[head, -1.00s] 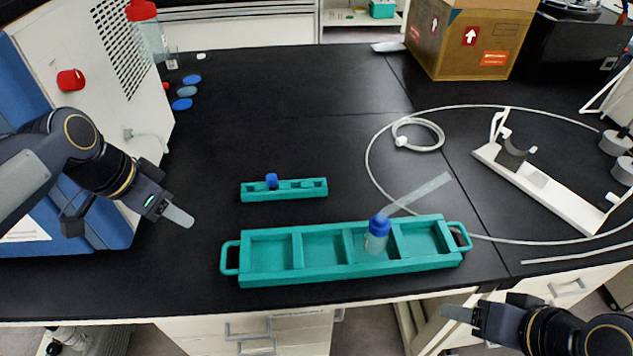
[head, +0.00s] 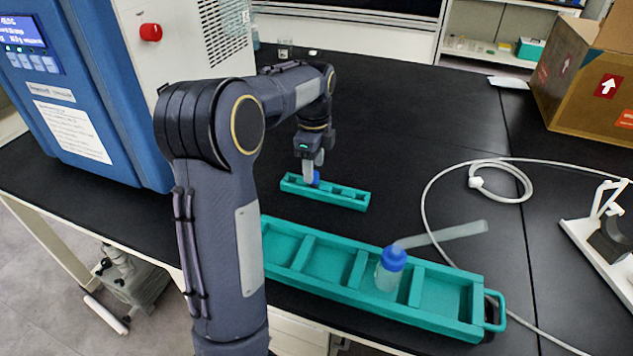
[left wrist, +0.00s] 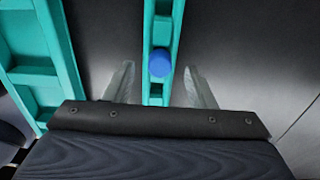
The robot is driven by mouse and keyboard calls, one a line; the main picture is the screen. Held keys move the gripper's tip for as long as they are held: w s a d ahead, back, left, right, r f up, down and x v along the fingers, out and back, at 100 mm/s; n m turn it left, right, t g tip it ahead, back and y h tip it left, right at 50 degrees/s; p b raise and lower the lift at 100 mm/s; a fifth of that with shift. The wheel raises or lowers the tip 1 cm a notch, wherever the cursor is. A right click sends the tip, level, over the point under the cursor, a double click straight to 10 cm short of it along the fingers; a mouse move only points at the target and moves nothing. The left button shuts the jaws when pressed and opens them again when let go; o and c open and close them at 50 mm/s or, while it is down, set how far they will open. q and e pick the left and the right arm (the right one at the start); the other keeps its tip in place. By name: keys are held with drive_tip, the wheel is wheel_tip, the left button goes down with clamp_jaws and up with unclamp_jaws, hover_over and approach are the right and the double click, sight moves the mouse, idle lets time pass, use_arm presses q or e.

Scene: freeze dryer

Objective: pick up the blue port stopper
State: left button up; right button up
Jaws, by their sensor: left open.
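The blue port stopper (head: 316,177) stands in the small green rack (head: 345,197) on the black bench. In the left wrist view the stopper (left wrist: 161,62) is a round blue cap between the two fingers, with a gap to each side. My left gripper (head: 314,170) is open, pointing down over the rack's left end, and its fingers partly hide the stopper in the head view. In the left wrist view the fingers (left wrist: 158,85) straddle the rack. My right gripper is not in view.
A large green tray (head: 330,262) with a blue-capped bottle (head: 389,270) and its tube stands in front. The freeze dryer (head: 100,95) is at left. A white hose (head: 527,187) curls at right, near a cardboard box (head: 585,85). Bench space behind the rack is clear.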

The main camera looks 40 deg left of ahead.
use_arm(q)
drive_tip(key=shift+f, duration=1.6)
drive_tip(key=shift+c, duration=0.4)
clamp_jaws()
